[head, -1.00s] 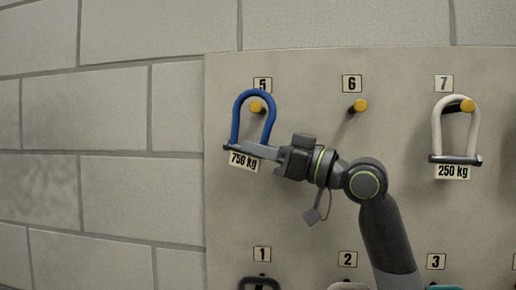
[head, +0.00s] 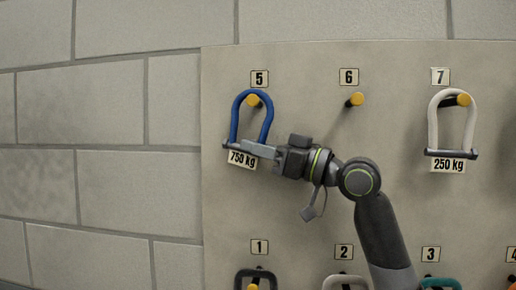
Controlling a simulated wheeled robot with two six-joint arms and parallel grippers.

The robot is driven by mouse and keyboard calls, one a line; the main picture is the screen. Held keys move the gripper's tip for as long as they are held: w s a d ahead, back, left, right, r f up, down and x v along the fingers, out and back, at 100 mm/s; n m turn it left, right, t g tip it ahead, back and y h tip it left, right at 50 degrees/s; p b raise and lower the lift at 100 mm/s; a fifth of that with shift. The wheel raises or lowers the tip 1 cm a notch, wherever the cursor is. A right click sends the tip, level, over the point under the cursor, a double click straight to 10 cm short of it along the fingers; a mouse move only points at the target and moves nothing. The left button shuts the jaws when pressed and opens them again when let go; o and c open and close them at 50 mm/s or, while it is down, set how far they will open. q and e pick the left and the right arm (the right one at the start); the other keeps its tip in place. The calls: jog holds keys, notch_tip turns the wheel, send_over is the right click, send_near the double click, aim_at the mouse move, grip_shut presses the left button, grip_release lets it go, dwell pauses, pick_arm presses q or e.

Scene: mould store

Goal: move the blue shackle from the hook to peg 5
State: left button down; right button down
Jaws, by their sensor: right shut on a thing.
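The blue shackle (head: 235,118) with a 750 kg tag is at peg 5 (head: 254,101), below the number 5 label. The yellow peg end shows inside the top of its bow; I cannot tell whether the bow rests on the peg. My right gripper (head: 262,150) comes in from the right and is shut on the lower part of the blue shackle, near its pin. The fingers partly cover the pin. My left gripper is not in view. The hook is not identifiable in this view.
Peg 6 (head: 355,99) is bare. A white shackle (head: 433,125) tagged 250 kg hangs on peg 7 at the right. Several shackles, including a black one (head: 239,279), show along the bottom edge. Block wall fills the left.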

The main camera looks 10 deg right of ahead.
jog(key=c, duration=1.3)
grip_release()
jog(key=shift+f, duration=0.1)
jog(key=shift+s+d+f, duration=0.1)
jog(key=shift+s+d, duration=0.05)
jog(key=shift+d, duration=0.05)
jog(key=shift+b+v, duration=4.35)
jog(key=shift+v, duration=4.1)
